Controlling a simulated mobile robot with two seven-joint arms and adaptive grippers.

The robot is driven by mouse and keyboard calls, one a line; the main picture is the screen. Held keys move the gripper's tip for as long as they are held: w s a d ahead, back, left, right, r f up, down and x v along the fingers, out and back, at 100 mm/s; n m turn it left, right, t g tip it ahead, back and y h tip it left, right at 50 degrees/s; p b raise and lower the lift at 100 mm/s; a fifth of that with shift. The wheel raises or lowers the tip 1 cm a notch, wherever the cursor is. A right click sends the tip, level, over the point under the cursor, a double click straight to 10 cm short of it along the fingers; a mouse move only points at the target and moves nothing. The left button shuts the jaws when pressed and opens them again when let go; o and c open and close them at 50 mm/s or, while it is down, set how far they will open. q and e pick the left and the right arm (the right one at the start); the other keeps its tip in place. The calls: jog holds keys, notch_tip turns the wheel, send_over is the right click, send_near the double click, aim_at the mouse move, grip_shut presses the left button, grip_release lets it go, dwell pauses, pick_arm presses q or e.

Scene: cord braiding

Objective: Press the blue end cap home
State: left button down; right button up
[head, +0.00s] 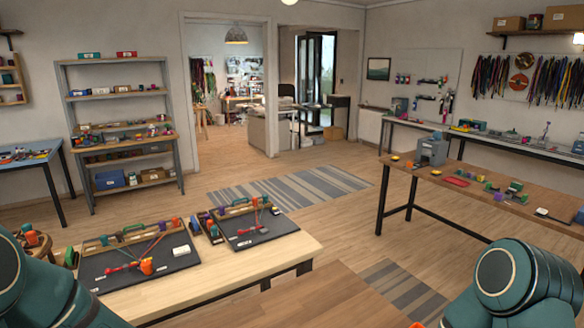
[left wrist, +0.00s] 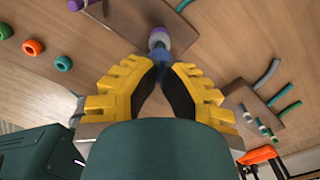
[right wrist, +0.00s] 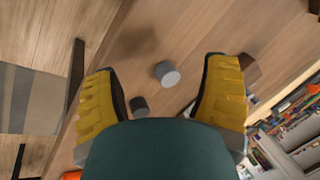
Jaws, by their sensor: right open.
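In the left wrist view, my left gripper (left wrist: 164,66) has its yellow fingers closed together at the tips. A small blue piece (left wrist: 162,53), which looks like the blue end cap, sits at the fingertips, partly hidden by them. Just beyond it, in line with it, is a round purple and grey part (left wrist: 158,38); I cannot tell whether the two touch. In the right wrist view, my right gripper (right wrist: 165,78) is open and empty, its fingers wide apart above a wooden table. Neither gripper shows in the head view.
A light grey cylinder (right wrist: 167,74) and a smaller dark one (right wrist: 139,105) stand below my right gripper. In the head view, a workbench with dark mats (head: 140,270) stands left.

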pick_arm(q)
jog(key=shift+f, duration=0.3)
pick_arm(e)
jog(key=shift+f, duration=0.25)
jog(key=shift+a+f, duration=0.1)
jog(key=shift+f, duration=0.1)
pick_arm(q)
notch_tip(320, 180, up, 8)
jog(key=p, duration=0.7)
jog(key=shift+r, duration=0.1)
pick_arm(e)
notch_tip(320, 180, up, 8)
pick_arm(q)
jog(key=shift+s, duration=0.1)
pick_arm(e)
jog(key=shift+s, duration=0.1)
